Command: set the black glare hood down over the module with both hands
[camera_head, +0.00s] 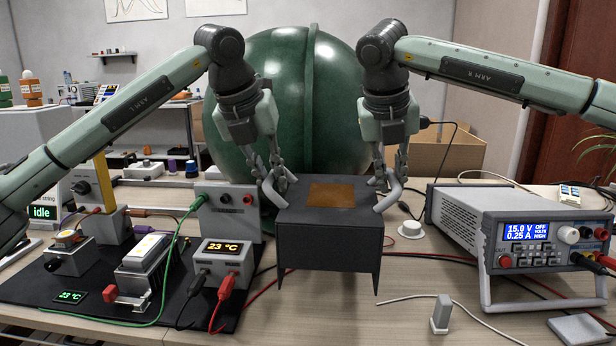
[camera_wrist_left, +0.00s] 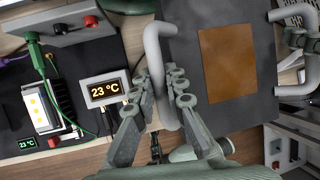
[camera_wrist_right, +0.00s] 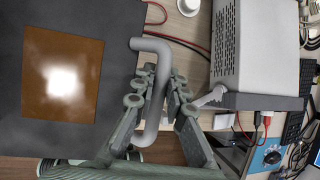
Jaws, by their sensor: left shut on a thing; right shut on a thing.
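The black glare hood (camera_head: 328,228) is an open-bottomed box with an amber window (camera_head: 331,194) on top and a grey handle at each side. It is upright and level, right of the black mat; I cannot tell whether its lower corners touch the table. My left gripper (camera_head: 273,184) is shut on its left handle, also seen in the left wrist view (camera_wrist_left: 158,75). My right gripper (camera_head: 388,183) is shut on its right handle, also seen in the right wrist view (camera_wrist_right: 152,85). The module (camera_head: 146,249), with a pale lit face, sits on the mat, uncovered and apart from the hood.
A 23 °C display box (camera_head: 223,262) with red and black leads stands on the mat (camera_head: 190,312) between module and hood. A grey socket box (camera_head: 226,208) stands behind it. A power supply (camera_head: 520,240) stands at right. A small grey block (camera_head: 441,314) is in front.

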